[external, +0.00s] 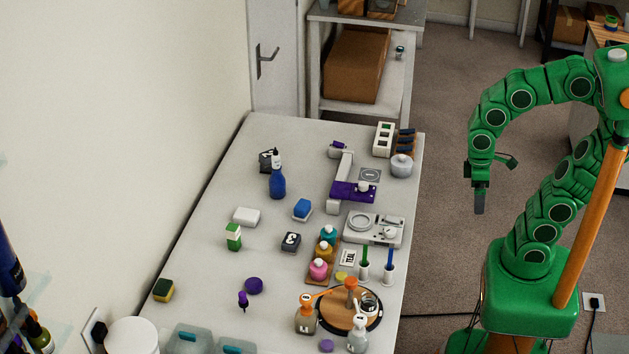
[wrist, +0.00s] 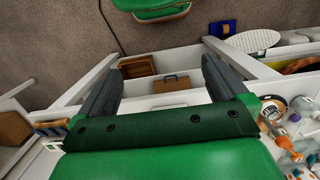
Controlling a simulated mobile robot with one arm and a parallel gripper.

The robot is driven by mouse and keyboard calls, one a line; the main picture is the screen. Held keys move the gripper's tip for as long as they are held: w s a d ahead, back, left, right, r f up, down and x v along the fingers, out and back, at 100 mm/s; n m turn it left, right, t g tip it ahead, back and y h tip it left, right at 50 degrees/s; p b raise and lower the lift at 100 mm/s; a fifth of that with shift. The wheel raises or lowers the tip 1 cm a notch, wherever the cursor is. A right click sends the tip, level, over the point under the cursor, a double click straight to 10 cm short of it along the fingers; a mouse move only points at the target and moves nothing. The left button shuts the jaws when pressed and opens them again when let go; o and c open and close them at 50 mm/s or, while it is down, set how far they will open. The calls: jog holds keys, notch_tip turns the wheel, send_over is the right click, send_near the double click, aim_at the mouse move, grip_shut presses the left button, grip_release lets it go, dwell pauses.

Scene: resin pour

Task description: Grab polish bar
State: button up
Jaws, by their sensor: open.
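I cannot tell for certain which thing is the polish bar. A small green and white block (external: 233,237) stands upright on the left half of the white table, and a blue and white block (external: 302,209) lies near the table's middle; either could be it. My gripper (external: 479,202) hangs fingers down, off the table's right side, well apart from both blocks. In the wrist view my gripper (wrist: 161,66) shows two dark fingers spread wide with nothing held between them. I cannot make out either block in the wrist view.
The white table (external: 205,275) is crowded. A blue bottle (external: 277,183), a white block (external: 246,216), a dark block (external: 291,241) and a purple stand (external: 353,191) surround the blocks. Colored bottles (external: 319,269) stand towards the right edge. Floor between table and my arm is clear.

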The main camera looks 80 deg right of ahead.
jog(key=shift+s+f, duration=0.25)
jog(key=shift+s, duration=0.3)
jog(key=shift+s+f, duration=0.2)
jog(key=shift+s, duration=0.3)
jog(key=c, duration=0.7)
jog(key=shift+w, duration=0.1)
jog(key=t, duration=1.2)
send_near(228, 232)
jog(key=shift+m, duration=0.3)
jog(key=s+d, duration=0.1)
jog(key=s, duration=0.1)
jog(key=s+d, duration=0.1)
jog(key=s, duration=0.2)
jog(key=s+d+f, duration=0.1)
jog(key=s, duration=0.1)
jog(key=shift+s+d, duration=0.2)
jog(key=shift+s, duration=0.1)
jog(key=w+f+t, duration=0.1)
jog(key=w, duration=0.2)
jog(key=w+a+f+t, duration=0.1)
jog(key=w, duration=0.2)
jog(key=w+a+f+t+h, duration=0.1)
jog(key=w+f, duration=0.1)
jog(key=w, duration=0.1)
jog(key=shift+a+m, duration=0.25)
jog(key=shift+m, duration=0.05)
jog(key=shift+x, duration=3.95)
